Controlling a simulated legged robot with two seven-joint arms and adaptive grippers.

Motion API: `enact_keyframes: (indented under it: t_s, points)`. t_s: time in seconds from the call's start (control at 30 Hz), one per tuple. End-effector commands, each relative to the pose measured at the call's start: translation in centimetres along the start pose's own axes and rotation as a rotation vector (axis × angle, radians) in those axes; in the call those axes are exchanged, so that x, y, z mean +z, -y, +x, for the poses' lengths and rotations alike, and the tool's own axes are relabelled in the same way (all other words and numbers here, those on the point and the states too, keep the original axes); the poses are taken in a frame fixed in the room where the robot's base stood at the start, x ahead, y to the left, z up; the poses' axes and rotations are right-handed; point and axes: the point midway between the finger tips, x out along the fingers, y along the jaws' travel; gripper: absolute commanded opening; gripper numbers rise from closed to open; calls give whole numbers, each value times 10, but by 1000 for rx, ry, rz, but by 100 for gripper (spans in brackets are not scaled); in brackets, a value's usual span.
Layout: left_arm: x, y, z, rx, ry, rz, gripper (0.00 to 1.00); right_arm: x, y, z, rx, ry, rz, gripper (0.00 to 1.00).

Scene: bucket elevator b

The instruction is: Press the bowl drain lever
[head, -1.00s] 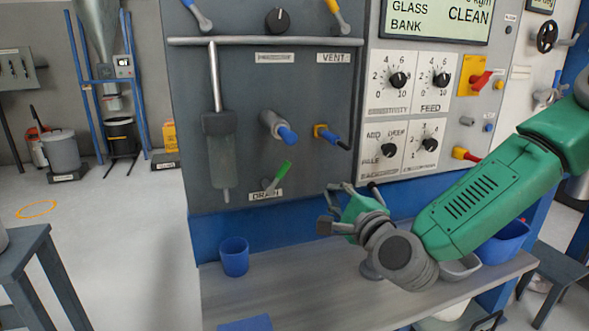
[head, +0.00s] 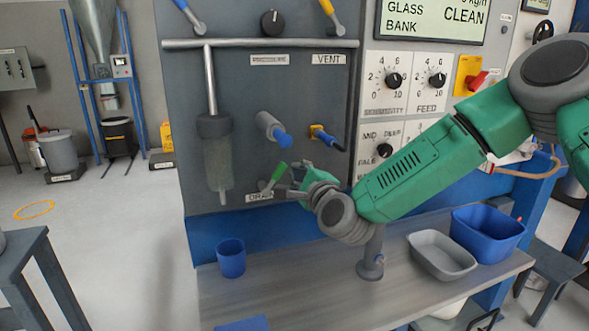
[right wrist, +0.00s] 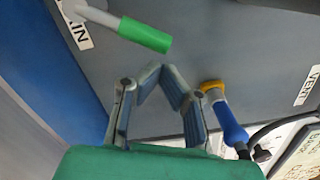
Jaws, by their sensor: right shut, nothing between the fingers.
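The drain lever (head: 279,171) has a green handle and sits low on the grey panel, above a partly covered DRAIN label. In the right wrist view the green lever (right wrist: 145,34) is at the upper left, ahead of the fingers. A translucent bowl (head: 218,160) hangs on a pipe to its left. My right gripper (head: 286,188) is just right of and below the green handle. It is shut and empty, its fingertips (right wrist: 161,72) meeting with a visible gap to the handle in the wrist view. My left gripper is not in view.
A grey knob with a blue tip (head: 272,130) and a yellow-and-blue valve (head: 325,137) are above the gripper. The bench below holds a blue cup (head: 231,258), a grey tray (head: 442,255) and a blue bin (head: 488,232).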

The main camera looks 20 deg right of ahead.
Motion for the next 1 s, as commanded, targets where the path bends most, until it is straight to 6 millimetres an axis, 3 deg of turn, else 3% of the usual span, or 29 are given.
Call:
enact_keyframes:
  t_s: [1.0]
  points:
    - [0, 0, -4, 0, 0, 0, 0, 14, 3, 2, 5, 1, -85, 0]
